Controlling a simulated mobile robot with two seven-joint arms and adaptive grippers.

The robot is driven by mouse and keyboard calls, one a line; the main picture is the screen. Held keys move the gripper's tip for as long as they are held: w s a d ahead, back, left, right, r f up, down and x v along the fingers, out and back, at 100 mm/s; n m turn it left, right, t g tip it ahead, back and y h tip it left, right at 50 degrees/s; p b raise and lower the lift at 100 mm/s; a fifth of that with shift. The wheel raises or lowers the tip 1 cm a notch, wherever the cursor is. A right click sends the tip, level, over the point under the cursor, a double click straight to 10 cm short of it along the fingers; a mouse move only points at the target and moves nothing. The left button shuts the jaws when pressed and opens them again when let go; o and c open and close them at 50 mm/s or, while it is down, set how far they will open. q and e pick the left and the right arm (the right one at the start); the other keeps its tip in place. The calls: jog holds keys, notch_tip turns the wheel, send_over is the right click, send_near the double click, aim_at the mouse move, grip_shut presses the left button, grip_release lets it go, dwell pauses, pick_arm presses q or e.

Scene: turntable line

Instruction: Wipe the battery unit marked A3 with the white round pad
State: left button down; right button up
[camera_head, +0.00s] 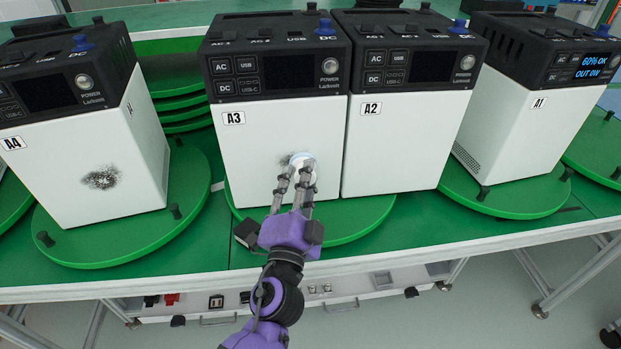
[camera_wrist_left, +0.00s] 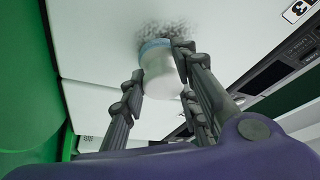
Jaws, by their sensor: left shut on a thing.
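The battery unit A3 (camera_head: 250,125) stands on a green turntable in the middle, white in front with a black top panel. My left gripper (camera_head: 296,172) is shut on the white round pad (camera_head: 302,160) at A3's white face. In the left wrist view the gripper (camera_wrist_left: 160,80) holds the pad (camera_wrist_left: 161,72), which has a light blue rim, against or very near the face. A dark smudge (camera_wrist_left: 175,27) shows around the pad's far end; in the head view only a faint grey part of it (camera_head: 284,160) shows. My right gripper is not in view.
Unit A2 (camera_head: 400,150) stands close against A3's right side. Unit A4 (camera_head: 60,160), with a dark smudge (camera_head: 101,178) on its face, is at the left, and unit A1 (camera_head: 510,120) is at the right. Green turntables (camera_head: 130,235) lie under the units.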

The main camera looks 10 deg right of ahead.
pick_arm(q)
jog(key=shift+a+r+p, duration=0.1)
jog(key=shift+a+p, duration=0.5)
jog(key=shift+a, duration=2.45)
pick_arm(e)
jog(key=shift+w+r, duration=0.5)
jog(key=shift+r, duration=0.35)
pick_arm(q)
jog(key=shift+d, duration=0.1)
jog(key=shift+d+b, duration=0.4)
jog(key=shift+d, duration=1.35)
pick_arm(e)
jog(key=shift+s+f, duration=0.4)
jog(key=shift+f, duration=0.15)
pick_arm(q)
jog(key=shift+d+b, duration=0.65)
jog(key=shift+d, duration=1.5)
jog(key=shift+d+b, duration=0.4)
jog(key=shift+d, duration=0.7)
jog(key=shift+w, duration=0.1)
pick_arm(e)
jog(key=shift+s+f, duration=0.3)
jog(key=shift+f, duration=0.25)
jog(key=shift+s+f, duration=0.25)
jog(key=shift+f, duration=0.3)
pick_arm(q)
jog(key=shift+a, duration=0.15)
